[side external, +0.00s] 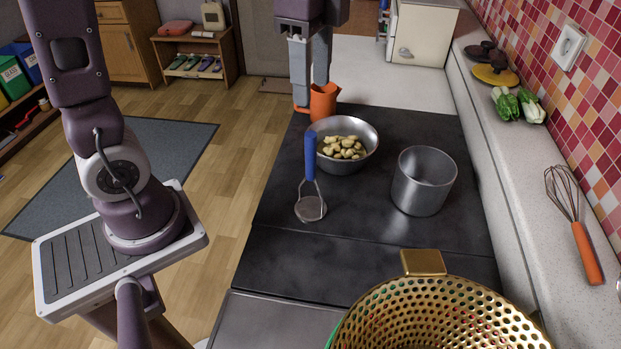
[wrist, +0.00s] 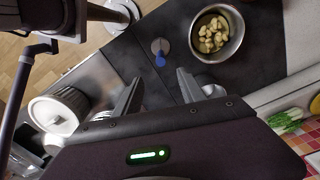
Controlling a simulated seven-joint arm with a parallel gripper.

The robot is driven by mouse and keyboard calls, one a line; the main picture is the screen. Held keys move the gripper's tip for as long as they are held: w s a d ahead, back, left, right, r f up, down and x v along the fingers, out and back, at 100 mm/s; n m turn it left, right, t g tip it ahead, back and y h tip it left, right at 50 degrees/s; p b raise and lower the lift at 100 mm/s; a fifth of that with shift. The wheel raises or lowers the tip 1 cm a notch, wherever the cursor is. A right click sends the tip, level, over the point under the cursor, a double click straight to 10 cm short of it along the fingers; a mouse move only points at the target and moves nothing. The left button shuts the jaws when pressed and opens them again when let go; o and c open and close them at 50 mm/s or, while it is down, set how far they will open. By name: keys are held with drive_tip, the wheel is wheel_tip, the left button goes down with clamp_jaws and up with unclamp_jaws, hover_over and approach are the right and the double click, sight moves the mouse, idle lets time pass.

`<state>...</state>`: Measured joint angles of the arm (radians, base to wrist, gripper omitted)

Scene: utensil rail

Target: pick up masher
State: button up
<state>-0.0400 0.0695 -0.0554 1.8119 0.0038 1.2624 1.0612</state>
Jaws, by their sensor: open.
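The masher has a blue handle (side external: 310,157) and a round metal head (side external: 310,208) on thin wires. It appears to stand upright on the dark worktop (side external: 275,218), handle up. In the wrist view the masher (wrist: 160,61) shows from above, beyond the gap between the fingers. My gripper (side external: 311,95) is open and empty at the top of the side view, above and apart from the masher. Its two spread fingers also show in the wrist view (wrist: 160,76).
A metal bowl (side external: 364,132) of potato pieces is close beside the masher. A steel pot (side external: 423,182) stands right, an orange jug (side external: 324,101) behind. A gold colander (side external: 440,312) is in front. A whisk (side external: 580,240) lies on the right ledge. Worktop left of the masher is clear.

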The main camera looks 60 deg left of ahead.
sight(312, 166)
wheel_tip(312, 166, down, 18)
drive_tip(key=shift+a+f, duration=0.1)
clamp_jaws()
